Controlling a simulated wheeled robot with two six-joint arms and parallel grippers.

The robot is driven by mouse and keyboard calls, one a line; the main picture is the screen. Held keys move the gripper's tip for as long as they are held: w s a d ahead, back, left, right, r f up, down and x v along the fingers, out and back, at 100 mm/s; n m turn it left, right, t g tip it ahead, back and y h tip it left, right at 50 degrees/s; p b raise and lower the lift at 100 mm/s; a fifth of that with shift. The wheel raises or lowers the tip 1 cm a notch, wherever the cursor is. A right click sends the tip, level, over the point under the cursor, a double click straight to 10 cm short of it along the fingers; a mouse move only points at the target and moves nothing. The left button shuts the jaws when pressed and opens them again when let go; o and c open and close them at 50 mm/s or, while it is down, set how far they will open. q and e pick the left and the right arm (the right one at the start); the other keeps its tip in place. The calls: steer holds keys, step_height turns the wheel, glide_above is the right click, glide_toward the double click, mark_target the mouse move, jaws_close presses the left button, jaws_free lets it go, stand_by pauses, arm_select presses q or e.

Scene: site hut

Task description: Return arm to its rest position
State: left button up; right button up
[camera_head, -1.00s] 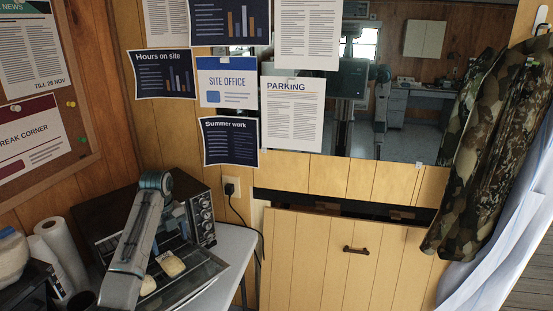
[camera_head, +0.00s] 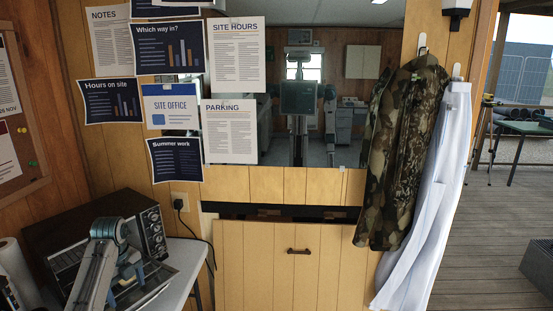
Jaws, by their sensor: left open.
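My left arm rises from the lower left edge in the head view, its elbow in front of the toaster oven (camera_head: 150,225). My left gripper (camera_head: 131,275) is small and partly hidden behind my own arm link, low in front of the oven. It is open, and I see nothing held in it. The oven stands on a white table (camera_head: 181,278) with its door folded down. My right arm and gripper are not directly in view.
A wooden cabinet (camera_head: 265,265) with a dark handle stands right of the table. A camouflage jacket (camera_head: 398,150) and white garment (camera_head: 435,200) hang on the right. A mirror (camera_head: 345,140) is above the cabinet. A black cord (camera_head: 211,250) hangs beside the table.

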arm_select(q)
steer(key=s+d+f+n+t, duration=0.1)
steer(key=s+d+f+n, duration=0.35)
steer(key=s+f, duration=0.35)
steer(key=s+d+f+n, duration=0.3)
steer(key=s+f+n, duration=0.35)
steer(key=s, duration=0.25)
steer(key=s+d+r+n+t, duration=0.15)
steer(key=s+n, duration=0.25)
steer(key=s, duration=0.4)
steer(key=s+d+r+n, duration=0.1)
steer(key=s+d+n, duration=0.25)
steer(key=s, duration=0.45)
steer(key=s+d+r+n+t, duration=0.15)
steer(key=s+n, duration=0.25)
steer(key=s, duration=0.4)
step_height(320, 180, down, 29)
steer(key=a+g, duration=0.2)
steer(key=s+a+f+g, duration=0.1)
steer(key=s+f, duration=1.7)
steer(key=f, duration=0.3)
steer(key=shift+s+a+n, duration=0.25)
steer(key=shift+a+n, duration=0.1)
arm_select(e)
steer(key=shift+s+d, duration=0.1)
steer(key=shift+s, duration=0.15)
